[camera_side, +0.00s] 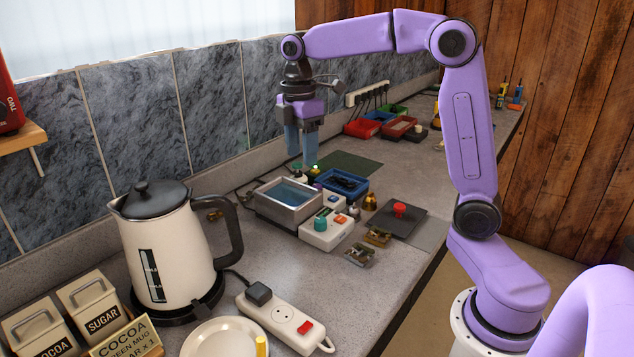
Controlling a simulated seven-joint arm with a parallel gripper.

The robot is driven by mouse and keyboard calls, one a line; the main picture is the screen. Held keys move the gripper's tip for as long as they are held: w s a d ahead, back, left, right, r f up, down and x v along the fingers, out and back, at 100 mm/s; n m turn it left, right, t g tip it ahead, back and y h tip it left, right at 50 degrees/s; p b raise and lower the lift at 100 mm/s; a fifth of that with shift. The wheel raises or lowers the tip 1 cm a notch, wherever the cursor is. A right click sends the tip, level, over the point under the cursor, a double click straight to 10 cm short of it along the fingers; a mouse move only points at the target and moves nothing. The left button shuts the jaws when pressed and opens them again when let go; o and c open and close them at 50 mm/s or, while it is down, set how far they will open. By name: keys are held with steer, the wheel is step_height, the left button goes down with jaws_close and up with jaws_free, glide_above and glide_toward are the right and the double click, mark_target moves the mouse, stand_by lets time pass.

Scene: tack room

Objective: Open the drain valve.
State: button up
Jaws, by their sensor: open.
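A metal tank (272,208) with bluish liquid stands in the middle of the counter. A small brass fitting (214,215) sits at its left, by the kettle handle; it may be the drain valve, but I cannot make out a lever or its position. My gripper (302,157) points down with blue-grey fingers. It is open, behind the tank and above some small coloured knobs (315,171) near the tank's back edge. I cannot tell whether the fingers touch anything. A white control box (319,238) with a teal knob and an orange button stands in front of the tank.
A cream kettle (162,250) stands front left. A blue tray (342,181), a dark plate (390,222) with a red knob, and small brass parts (378,237) surround the tank. A power strip (285,318) and plate (222,340) lie in front.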

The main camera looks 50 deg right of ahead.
step_height(320, 180, up, 2)
glide_above(317, 185)
steer(key=n, duration=0.1)
step_height(317, 185, down, 17)
steer(key=shift+f, duration=0.15)
stand_by(0.3)
jaws_close()
